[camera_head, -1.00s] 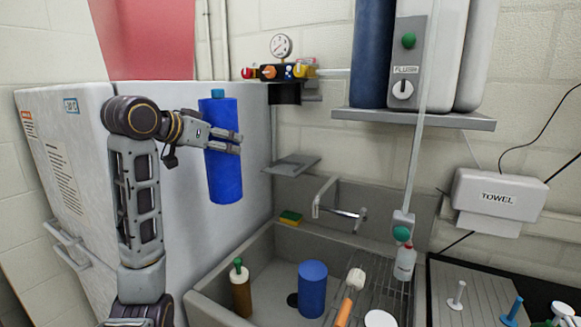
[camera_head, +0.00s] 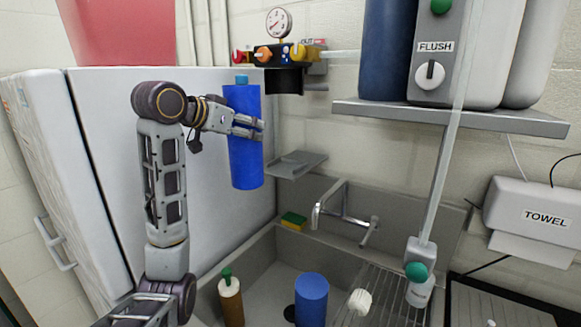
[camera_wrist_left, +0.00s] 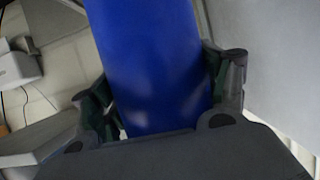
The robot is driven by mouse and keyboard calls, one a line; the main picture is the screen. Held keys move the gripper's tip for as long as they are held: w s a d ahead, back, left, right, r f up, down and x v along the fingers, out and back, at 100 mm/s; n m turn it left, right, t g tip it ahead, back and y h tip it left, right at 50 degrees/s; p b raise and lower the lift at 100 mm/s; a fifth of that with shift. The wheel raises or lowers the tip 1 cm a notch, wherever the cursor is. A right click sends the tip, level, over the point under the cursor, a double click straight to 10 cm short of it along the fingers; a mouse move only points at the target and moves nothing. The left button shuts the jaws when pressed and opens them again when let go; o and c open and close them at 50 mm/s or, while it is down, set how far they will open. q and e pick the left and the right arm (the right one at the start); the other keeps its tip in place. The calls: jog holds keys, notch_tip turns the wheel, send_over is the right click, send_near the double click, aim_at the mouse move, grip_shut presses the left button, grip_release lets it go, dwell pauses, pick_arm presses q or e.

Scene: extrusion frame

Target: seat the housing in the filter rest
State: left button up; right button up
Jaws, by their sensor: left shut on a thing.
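The blue cylindrical housing (camera_head: 244,165) with a light-blue top stub is upright in my left gripper (camera_head: 256,128), in the air in front of the white cabinet. The gripper is shut around its side. The housing also fills the middle of the left wrist view (camera_wrist_left: 155,65), between both fingers. A small grey wall ledge (camera_head: 297,164), which looks like the filter rest, is just right of the housing and apart from it in the head view. A black filter head (camera_head: 284,80) hangs above the ledge under the valve manifold. My right gripper is not in view.
The sink below holds another blue cylinder (camera_head: 311,300), a brown bottle (camera_head: 231,302) and a white brush head (camera_head: 360,302). A faucet (camera_head: 345,215) and sponge (camera_head: 293,221) are at its back. A dispenser shelf (camera_head: 450,117) juts out at right.

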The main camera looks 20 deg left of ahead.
pick_arm(q)
jog(key=shift+w+r, duration=0.15)
dwell(0.3)
jog(key=w+d+p, duration=0.2)
jog(key=w+p, duration=0.2)
jog(key=w, duration=1)
jog(key=shift+w, duration=0.2)
